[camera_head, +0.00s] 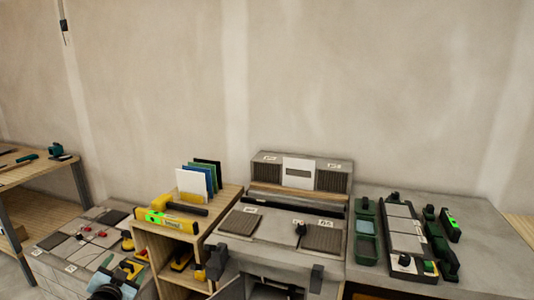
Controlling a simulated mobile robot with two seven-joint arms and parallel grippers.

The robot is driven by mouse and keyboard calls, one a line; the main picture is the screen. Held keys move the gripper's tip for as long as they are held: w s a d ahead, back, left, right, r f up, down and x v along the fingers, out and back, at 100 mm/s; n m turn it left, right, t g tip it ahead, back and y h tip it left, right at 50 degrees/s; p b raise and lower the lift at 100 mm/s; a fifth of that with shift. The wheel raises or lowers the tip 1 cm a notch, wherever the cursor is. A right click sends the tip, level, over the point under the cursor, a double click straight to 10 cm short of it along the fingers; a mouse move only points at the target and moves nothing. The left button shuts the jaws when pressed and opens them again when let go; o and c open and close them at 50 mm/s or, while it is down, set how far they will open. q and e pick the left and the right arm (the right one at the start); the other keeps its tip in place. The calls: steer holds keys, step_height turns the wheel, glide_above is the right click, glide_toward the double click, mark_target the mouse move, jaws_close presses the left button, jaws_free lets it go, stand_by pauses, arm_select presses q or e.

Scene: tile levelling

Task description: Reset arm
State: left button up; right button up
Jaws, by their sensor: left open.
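My left gripper (267,270) is at the bottom centre in the head view. Its two dark fingertips are wide apart, with nothing seen between them. It shows in front of the grey workbench (262,226), and I cannot tell whether it touches it. The rest of its arm is largely cut off by the lower edge. My right gripper is not in view.
A wooden shelf unit (142,236) holds a yellow-green level (167,221) and upright coloured sheets (196,183). Right of the bench, a tray of pale tiles (400,228) and green tools (441,252) lie on a grey surface (490,255). A low left table (58,262) carries several tools.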

arm_select(q)
steer(key=s+d+f+n+g+h, duration=0.1)
steer(key=s+d+f, duration=0.3)
steer(key=s+f, duration=0.25)
steer(key=s+d+f+g+h, duration=0.1)
steer(key=s+d+f+g, duration=0.1)
steer(key=s+d+f, duration=0.35)
steer(key=s+d+f+n+g+h, duration=0.1)
steer(key=s+d+f, duration=0.2)
steer(key=s+f, duration=0.55)
steer(key=s+d+g, duration=0.1)
steer(key=s+d, duration=0.2)
steer(key=s, duration=0.9)
steer(key=s+d+f+n+g+h, duration=0.1)
steer(key=s+d, duration=0.3)
steer(key=s, duration=0.9)
steer(key=shift+g, duration=0.4)
steer(key=shift+s, duration=0.1)
